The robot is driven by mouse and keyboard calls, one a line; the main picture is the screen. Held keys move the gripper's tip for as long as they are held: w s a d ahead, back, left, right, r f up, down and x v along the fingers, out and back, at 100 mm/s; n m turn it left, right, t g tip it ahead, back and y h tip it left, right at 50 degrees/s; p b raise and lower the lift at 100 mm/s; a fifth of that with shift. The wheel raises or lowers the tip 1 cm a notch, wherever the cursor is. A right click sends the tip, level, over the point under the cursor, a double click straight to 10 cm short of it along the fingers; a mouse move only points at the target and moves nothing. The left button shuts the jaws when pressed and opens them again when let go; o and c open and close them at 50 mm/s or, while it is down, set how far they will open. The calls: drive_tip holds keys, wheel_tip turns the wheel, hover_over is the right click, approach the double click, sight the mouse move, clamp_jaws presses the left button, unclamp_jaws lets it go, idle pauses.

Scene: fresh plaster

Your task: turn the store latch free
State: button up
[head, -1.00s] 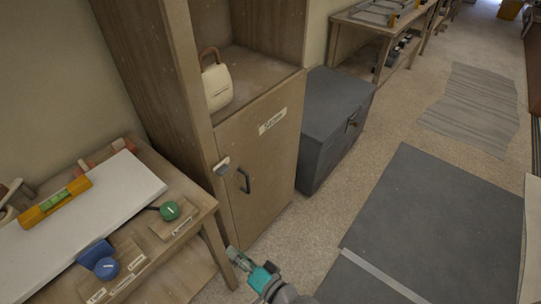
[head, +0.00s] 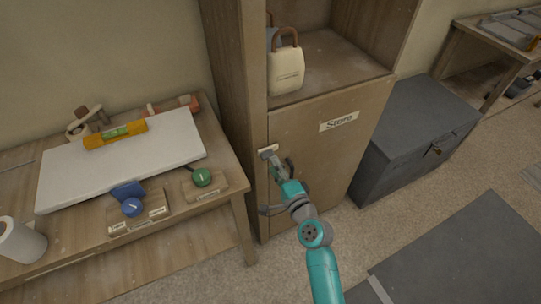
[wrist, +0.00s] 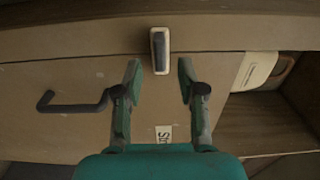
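The store latch (wrist: 160,52) is a short dark bar on a pale plate. In the wrist view it lies across the seam between the store door (wrist: 75,75) and the cabinet frame. In the head view the latch (head: 268,152) is at the door's upper left edge. My gripper (wrist: 160,76) is open and empty, its fingers apart on either side of the latch's line, with the latch just beyond the tips. In the head view my gripper (head: 281,170) is close below the latch. The dark door handle (wrist: 75,104) is left of the fingers in the wrist view.
The door carries a label (head: 339,121). A cream case (head: 286,70) stands on the open shelf above. A grey chest (head: 415,130) is at right.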

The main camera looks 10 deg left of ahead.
sight(268, 155)
drive_tip(key=shift+x, duration=2.55)
drive_tip(key=shift+a, duration=0.1)
clamp_jaws()
